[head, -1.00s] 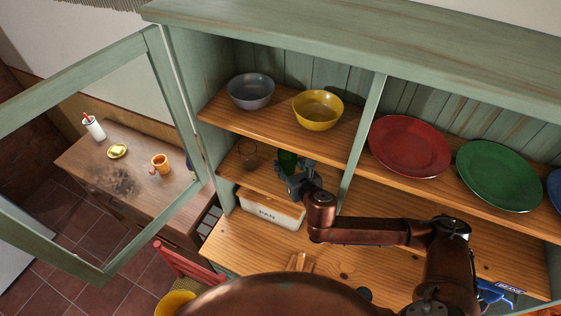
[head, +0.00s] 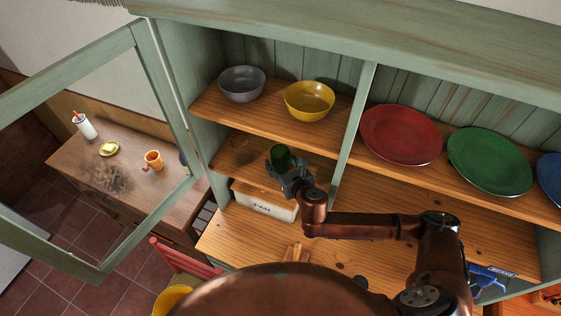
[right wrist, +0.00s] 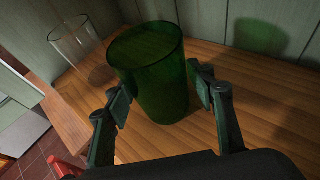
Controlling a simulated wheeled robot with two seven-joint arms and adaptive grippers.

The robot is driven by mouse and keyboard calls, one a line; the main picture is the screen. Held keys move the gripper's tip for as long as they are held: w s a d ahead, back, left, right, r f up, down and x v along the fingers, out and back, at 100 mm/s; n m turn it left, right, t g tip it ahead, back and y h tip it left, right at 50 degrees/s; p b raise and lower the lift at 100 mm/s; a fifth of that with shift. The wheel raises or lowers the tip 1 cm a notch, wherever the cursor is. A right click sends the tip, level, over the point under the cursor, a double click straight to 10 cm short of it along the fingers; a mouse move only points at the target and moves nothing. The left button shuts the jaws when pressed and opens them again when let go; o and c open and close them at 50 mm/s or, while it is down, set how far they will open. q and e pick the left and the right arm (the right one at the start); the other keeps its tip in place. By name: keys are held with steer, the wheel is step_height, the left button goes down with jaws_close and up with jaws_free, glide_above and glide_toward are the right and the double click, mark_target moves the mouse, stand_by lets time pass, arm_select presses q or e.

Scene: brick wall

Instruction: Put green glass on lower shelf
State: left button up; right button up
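The green glass (head: 281,157) is upright on the lower shelf (head: 232,154) of the left cabinet bay. In the right wrist view, the green glass (right wrist: 160,78) appears to rest on the wood. My right gripper (head: 290,178) is in front of it. In the right wrist view, the fingers of my right gripper (right wrist: 160,96) are spread on either side of the glass; their inner pads show, with narrow gaps at most. Any light contact is hard to tell. My left gripper is not in view.
A clear glass (right wrist: 78,48) stands to the left on the same shelf. A grey bowl (head: 242,84) and a yellow bowl (head: 309,100) are on the shelf above. A box marked PAN (head: 262,204) sits below. A divider (head: 352,130) stands to the right.

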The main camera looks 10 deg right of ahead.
steer(key=shift+o, duration=0.7)
steer(key=shift+r, duration=0.25)
steer(key=b+v, duration=0.2)
steer(key=v, duration=0.7)
steer(key=shift+s+f, duration=0.1)
steer(key=shift+s, duration=0.1)
steer(key=shift+s+d+r+p, duration=0.1)
steer(key=shift+s+r+p, duration=0.3)
steer(key=shift+s+p, duration=0.2)
steer(key=shift+s+d+r+p, duration=0.15)
steer(key=shift+s+r+p, duration=0.15)
steer(key=shift+s, duration=0.35)
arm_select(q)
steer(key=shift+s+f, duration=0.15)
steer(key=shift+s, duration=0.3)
arm_select(e)
steer(key=shift+f, duration=0.1)
